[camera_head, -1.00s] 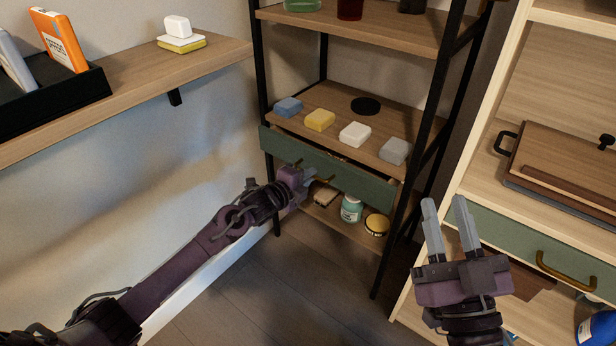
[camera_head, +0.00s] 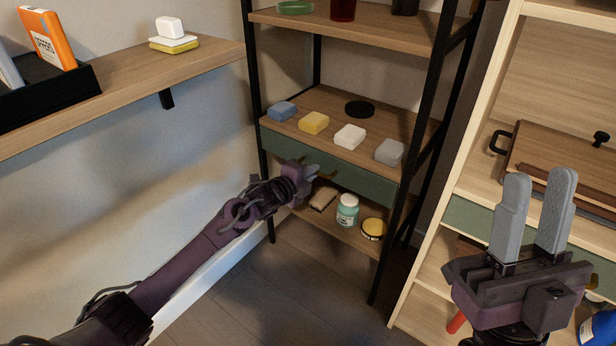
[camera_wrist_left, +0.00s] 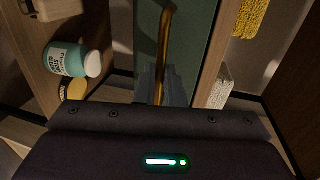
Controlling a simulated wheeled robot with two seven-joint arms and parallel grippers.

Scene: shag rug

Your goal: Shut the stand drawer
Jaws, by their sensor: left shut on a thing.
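The stand drawer has a green front (camera_head: 362,182) below the middle shelf of the black-framed stand. The front looks flush with the shelf edge, with no gap visible above it. My left gripper (camera_head: 312,171) is at the drawer front, shut on its brass handle. In the left wrist view the brass handle (camera_wrist_left: 164,40) runs down between my left fingers (camera_wrist_left: 166,86), against the green drawer front (camera_wrist_left: 190,45). My right gripper (camera_head: 537,190) is open and empty, raised in front of the pale shelf unit at the right.
Blue, yellow, white and grey blocks (camera_head: 349,137) sit on the shelf above the drawer. A teal jar (camera_head: 347,210), a yellow-lidded tin (camera_head: 373,229) and a brush (camera_head: 323,198) stand below. A wall shelf (camera_head: 130,80) is at left.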

